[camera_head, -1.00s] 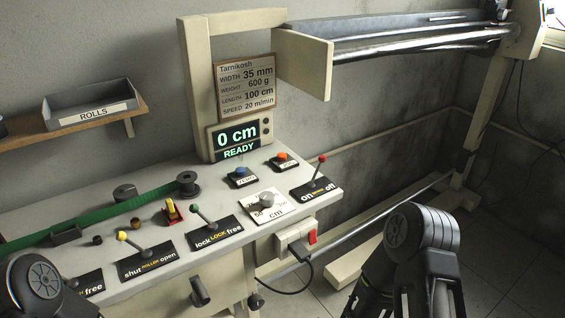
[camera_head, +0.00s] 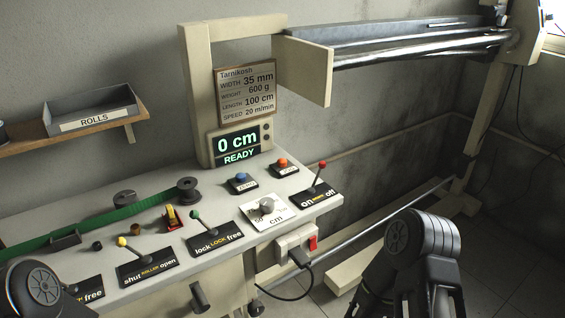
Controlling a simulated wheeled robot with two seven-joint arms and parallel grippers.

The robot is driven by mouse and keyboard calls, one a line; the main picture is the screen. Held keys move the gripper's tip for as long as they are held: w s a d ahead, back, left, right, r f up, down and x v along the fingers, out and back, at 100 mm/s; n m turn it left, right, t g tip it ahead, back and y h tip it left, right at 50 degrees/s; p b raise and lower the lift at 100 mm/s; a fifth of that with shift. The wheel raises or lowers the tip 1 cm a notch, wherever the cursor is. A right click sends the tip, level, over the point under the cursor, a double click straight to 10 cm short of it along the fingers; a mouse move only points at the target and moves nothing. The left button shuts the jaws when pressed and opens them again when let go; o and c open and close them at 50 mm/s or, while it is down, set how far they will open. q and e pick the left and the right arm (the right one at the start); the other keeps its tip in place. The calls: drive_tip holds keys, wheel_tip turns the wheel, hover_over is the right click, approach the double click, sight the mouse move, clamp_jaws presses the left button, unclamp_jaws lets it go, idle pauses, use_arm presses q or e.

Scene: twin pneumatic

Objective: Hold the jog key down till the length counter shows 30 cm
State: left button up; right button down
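The length counter (camera_head: 238,145) is a dark display on the cream machine post; it reads 0 cm with READY below. A blue button (camera_head: 240,178) and an orange-red button (camera_head: 282,163) sit on black plates on the bench top below it. Their labels are too small to read, so I cannot tell which is the jog key. Both keys are untouched. Black joints of my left arm show at the lower left and of my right arm at the lower right. Neither gripper's fingertips can be seen.
Levers marked on/off (camera_head: 319,180), lock/free (camera_head: 206,229) and shut/open (camera_head: 134,255) stand along the bench. A round dial (camera_head: 267,205) sits between them. A green strap (camera_head: 128,207) crosses the bench at left. A red switch (camera_head: 313,242) is on the bench front.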

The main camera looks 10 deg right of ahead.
use_arm(q)
clamp_jaws()
idle(1.4)
